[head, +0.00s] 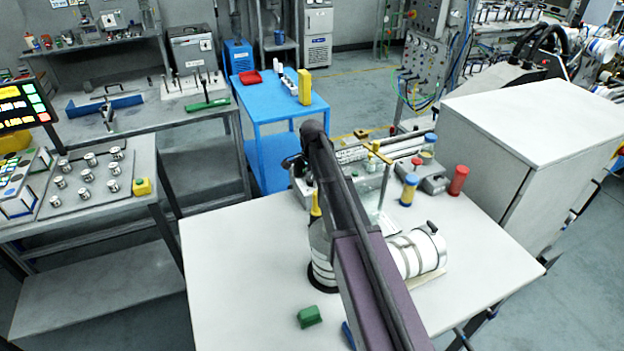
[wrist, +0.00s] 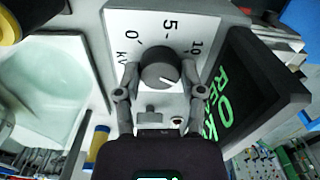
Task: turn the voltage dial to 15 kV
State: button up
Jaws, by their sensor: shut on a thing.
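In the wrist view, the voltage dial (wrist: 159,66) is a dark round knob on a white scale plate (wrist: 185,22). The plate reads 0, 5 and 10, with kV beside the 0; no 15 can be made out. A short white mark on the knob points to the lower right in the picture. My gripper (wrist: 162,72) has one finger on each side of the knob and is shut on it. In the head view my own arm hides the dial and fingertips.
A dark display (wrist: 250,90) with green characters sits right of the dial. On the white table (head: 235,245) stand a banded white cylinder (head: 418,252), a blue-and-yellow cylinder (head: 409,188), a red cylinder (head: 458,180) and a green block (head: 309,316). The table's left part is clear.

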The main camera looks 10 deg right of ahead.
jog(key=shift+d, duration=0.1)
jog(key=o, duration=1.1)
jog(key=shift+o, duration=0.2)
jog(key=shift+n, duration=0.3)
